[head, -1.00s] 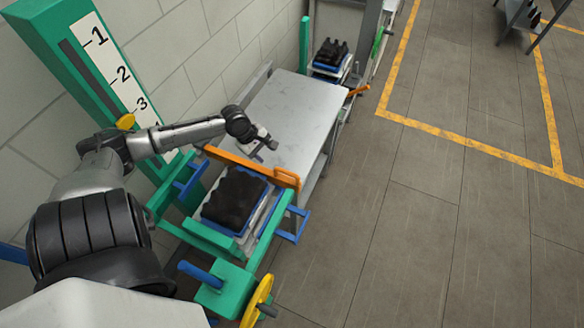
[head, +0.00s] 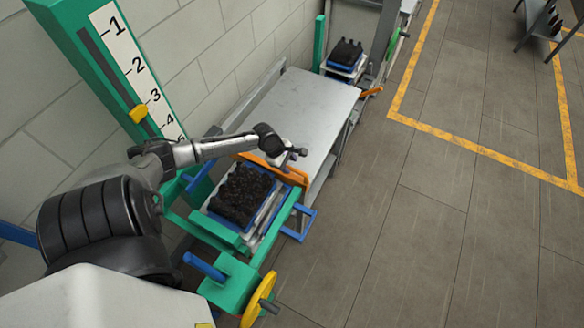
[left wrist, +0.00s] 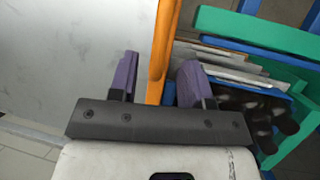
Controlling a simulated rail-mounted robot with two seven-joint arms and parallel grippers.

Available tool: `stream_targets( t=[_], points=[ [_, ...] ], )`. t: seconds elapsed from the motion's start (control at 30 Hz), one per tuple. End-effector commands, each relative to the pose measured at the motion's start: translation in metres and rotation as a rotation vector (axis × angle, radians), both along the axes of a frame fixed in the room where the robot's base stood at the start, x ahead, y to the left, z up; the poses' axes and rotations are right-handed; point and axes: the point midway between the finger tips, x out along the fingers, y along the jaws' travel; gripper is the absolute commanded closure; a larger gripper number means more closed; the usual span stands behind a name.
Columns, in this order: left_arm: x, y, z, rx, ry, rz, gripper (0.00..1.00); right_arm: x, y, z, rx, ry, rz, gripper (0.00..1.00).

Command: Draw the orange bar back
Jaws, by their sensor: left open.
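The orange bar (head: 292,173) lies across the far end of the green frame, between the dark bottles (head: 240,195) and the grey table; my arm hides part of it. My left gripper (head: 294,153) is over the bar, with its jaws open. In the left wrist view the orange bar (left wrist: 163,45) passes between the two purple fingers (left wrist: 160,72), with a visible gap to each. The view does not show clearly how deep the bar sits between them. My right gripper is in neither view.
The grey metal table (head: 300,105) beyond the bar is bare. The green frame (head: 230,288) carries a yellow handwheel (head: 259,300) and a blue handle (head: 302,223). A numbered scale post (head: 130,62) stands at the wall. Open floor lies to the right.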

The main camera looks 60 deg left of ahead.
Motion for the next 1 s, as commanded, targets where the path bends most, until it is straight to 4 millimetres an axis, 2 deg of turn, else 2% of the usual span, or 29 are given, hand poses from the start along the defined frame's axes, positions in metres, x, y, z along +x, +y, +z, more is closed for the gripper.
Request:
stream_targets(
  t=[0.1, 0.3, 0.7, 1.0],
  points=[
    [0.006, -0.003, -0.014, 0.0, 0.0, 0.001, 0.56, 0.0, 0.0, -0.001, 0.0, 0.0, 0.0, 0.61],
    [0.011, -0.007, -0.027, 0.0, 0.0, 0.0, 0.56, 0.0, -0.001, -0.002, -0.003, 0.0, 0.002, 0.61],
    [0.012, -0.008, -0.031, 0.001, 0.001, -0.002, 0.56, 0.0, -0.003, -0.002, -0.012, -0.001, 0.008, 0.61],
    [0.012, -0.007, -0.031, 0.001, 0.001, -0.002, 0.83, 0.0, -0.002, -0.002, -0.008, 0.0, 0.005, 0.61]
  ],
)
